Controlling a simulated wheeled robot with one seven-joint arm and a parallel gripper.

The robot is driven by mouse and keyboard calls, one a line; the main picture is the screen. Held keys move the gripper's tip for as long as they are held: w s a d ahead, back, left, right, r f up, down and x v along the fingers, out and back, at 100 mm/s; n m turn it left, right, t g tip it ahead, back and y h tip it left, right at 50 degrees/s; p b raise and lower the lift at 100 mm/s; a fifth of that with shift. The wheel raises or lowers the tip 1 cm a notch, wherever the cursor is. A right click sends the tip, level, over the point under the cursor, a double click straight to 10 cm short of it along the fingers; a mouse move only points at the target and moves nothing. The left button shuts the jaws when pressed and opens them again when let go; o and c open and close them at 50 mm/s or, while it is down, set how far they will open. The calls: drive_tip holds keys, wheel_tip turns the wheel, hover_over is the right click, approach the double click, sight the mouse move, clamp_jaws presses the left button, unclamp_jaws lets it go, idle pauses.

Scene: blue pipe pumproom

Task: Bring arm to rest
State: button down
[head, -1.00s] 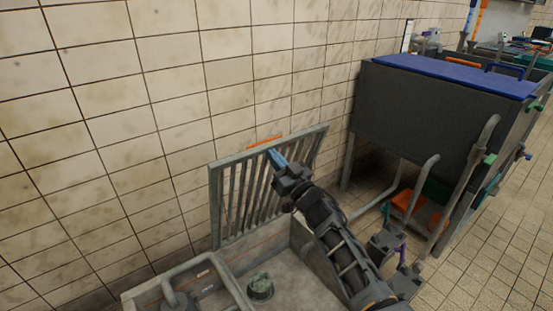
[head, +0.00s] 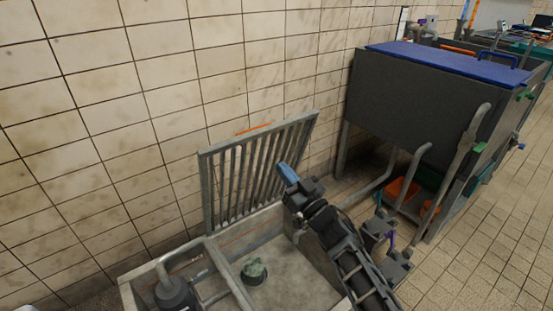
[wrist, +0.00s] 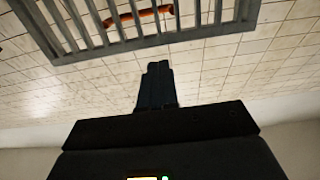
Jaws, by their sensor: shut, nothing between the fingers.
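My gripper (head: 283,168) is at the end of my arm, right of the middle in the head view. Its blue fingers are together with nothing between them. It is in front of the right part of an upright barred grate (head: 258,172), apart from it as far as I can see. In the wrist view my shut fingers (wrist: 156,68) point toward the tiled wall, and the grate (wrist: 150,42) crosses the top of the picture.
Tiled floor (head: 475,255) at the lower right is clear.

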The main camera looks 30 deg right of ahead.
drive_tip(key=shift+v, duration=1.7)
drive_tip(key=s+a+g+h+p, duration=0.1)
drive_tip(key=s+a, duration=0.3)
drive_tip(key=s, duration=0.4)
drive_tip(key=s+a+m+g+p, duration=0.1)
drive_tip(key=s+a, duration=0.2)
drive_tip(key=s, duration=0.5)
drive_tip(key=s+a+h+p, duration=0.15)
drive_tip(key=s+a, duration=0.25)
drive_tip(key=s, duration=0.4)
drive_tip(key=s+a+r+g+y+p, duration=0.1)
drive_tip(key=s+r+g, duration=0.1)
drive_tip(key=s+r, duration=0.5)
drive_tip(key=s+a+r+g+p, duration=0.2)
drive_tip(key=s+r, duration=0.4)
drive_tip(key=s, duration=0.8)
drive_tip(key=shift+s+r+n+g+y, duration=0.25)
drive_tip(key=shift+r+n+g+y, duration=0.05)
drive_tip(key=shift+r+y, duration=0.1)
drive_tip(key=shift+a, duration=0.1)
